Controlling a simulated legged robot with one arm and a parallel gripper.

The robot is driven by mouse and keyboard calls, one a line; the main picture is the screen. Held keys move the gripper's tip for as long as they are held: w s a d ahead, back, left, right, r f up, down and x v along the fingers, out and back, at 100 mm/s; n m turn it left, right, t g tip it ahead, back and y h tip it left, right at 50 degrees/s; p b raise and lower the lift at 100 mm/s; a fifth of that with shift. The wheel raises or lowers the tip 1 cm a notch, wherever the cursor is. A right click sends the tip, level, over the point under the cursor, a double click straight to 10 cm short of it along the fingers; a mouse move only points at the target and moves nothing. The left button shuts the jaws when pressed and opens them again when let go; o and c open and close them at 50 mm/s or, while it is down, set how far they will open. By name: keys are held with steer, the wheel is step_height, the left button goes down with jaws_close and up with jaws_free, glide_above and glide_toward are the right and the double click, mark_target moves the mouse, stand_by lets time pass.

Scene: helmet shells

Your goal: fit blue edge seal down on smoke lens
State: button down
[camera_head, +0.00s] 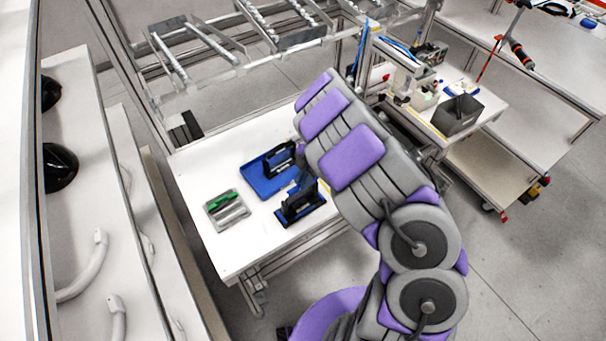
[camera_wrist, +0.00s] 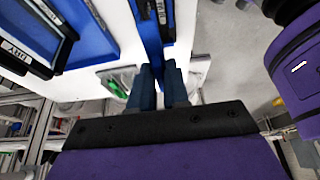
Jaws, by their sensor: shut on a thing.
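My gripper (camera_head: 303,184) is low over the white table, just above a black framed piece on a dark blue base (camera_head: 302,208). In the wrist view its two fingers (camera_wrist: 160,70) are close together and shut on a blue piece (camera_wrist: 149,38) that runs up from the fingertips. This looks like the blue edge seal, but the fingers hide part of it. A black part with white markings (camera_wrist: 164,12) is close beside it. I cannot clearly tell which piece is the smoke lens, nor whether the seal touches it.
A blue tray (camera_head: 253,180) holds another black framed piece (camera_head: 279,160). A grey tray with a green part (camera_head: 226,207) stands at its left. The white table (camera_head: 240,245) is bare near its front edge. A metal rack (camera_head: 205,50) stands behind.

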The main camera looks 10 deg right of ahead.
steer(key=shift+a+f, duration=0.1)
steer(key=shift+a, duration=0.8)
steer(key=shift+s+d+p, duration=0.1)
steer(key=shift+d+p, duration=0.2)
steer(key=shift+d, duration=0.6)
steer(key=shift+a, duration=0.45)
steer(key=shift+p, duration=0.4)
steer(key=shift+d, duration=0.1)
steer(key=shift+f, duration=1.2)
steer(key=c, duration=1)
jaws_free()
steer(key=shift+c, duration=0.2)
steer(key=p+v, duration=0.1)
steer(key=v, duration=1.6)
steer(key=shift+r, duration=0.15)
